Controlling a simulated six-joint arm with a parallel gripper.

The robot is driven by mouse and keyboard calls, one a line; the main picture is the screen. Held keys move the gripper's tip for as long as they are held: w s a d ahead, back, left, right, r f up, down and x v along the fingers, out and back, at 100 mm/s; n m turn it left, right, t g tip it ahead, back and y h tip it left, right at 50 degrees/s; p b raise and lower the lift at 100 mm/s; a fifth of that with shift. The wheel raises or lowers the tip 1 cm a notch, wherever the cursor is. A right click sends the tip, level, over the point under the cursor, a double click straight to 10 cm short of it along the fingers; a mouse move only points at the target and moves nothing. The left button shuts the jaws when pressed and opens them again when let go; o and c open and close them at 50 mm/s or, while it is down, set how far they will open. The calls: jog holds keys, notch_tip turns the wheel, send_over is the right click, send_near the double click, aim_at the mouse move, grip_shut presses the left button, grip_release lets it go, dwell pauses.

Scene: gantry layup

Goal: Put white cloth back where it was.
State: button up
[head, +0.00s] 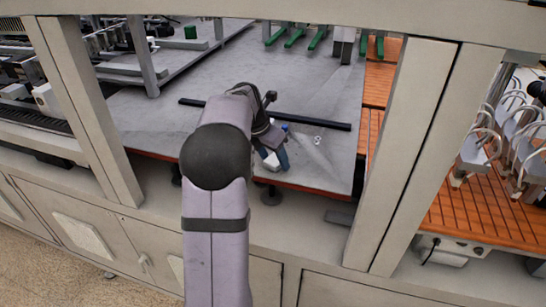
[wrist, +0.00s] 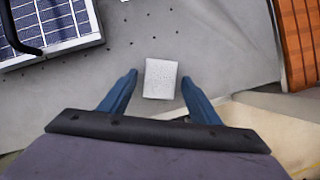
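A small whitish, speckled rectangular piece (wrist: 160,78), which looks like the white cloth, shows in the wrist view on the grey surface. It lies between the blue fingertips of my gripper (wrist: 159,76), with a gap on each side. My gripper is open and holds nothing visible. In the head view my gripper (head: 273,157) is low over the front part of the grey table (head: 225,75).
In the wrist view a blue gridded panel (wrist: 60,18) with a black curved piece is at upper left, and an orange slatted surface (wrist: 299,40) at right. In the head view a long black bar (head: 325,124) lies behind my gripper. Frame posts (head: 415,150) stand at right.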

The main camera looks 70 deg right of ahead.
jog(key=b+v, duration=0.3)
jog(key=v, duration=0.9)
jog(key=w+a+f+m+t+y, duration=0.1)
jog(key=w+a+f+m, duration=0.1)
jog(key=w+a+f, duration=0.35)
jog(key=w+a+f+m+t, duration=0.1)
jog(key=w+a+f+m, duration=0.1)
jog(key=w+a, duration=0.65)
jog(key=w+a+f+m+y, duration=0.1)
jog(key=w+a+f, duration=0.35)
jog(key=a, duration=0.45)
jog(key=a+f+m+y, duration=0.1)
jog(key=a+f+m, duration=0.15)
jog(key=a, duration=0.55)
jog(key=a+f+m, duration=0.2)
jog(key=a+f, duration=0.2)
jog(key=a, duration=0.4)
jog(key=s+a+f+m, duration=0.2)
jog(key=s+a+f, duration=0.1)
jog(key=a, duration=0.2)
jog(key=s+a+f+m+y, duration=0.1)
jog(key=s+a+f+m, duration=0.1)
jog(key=s+a+f, duration=0.1)
jog(key=s+a, duration=0.1)
jog(key=a, duration=0.1)
jog(key=shift+s+a, duration=0.3)
jog(key=shift+a, duration=0.05)
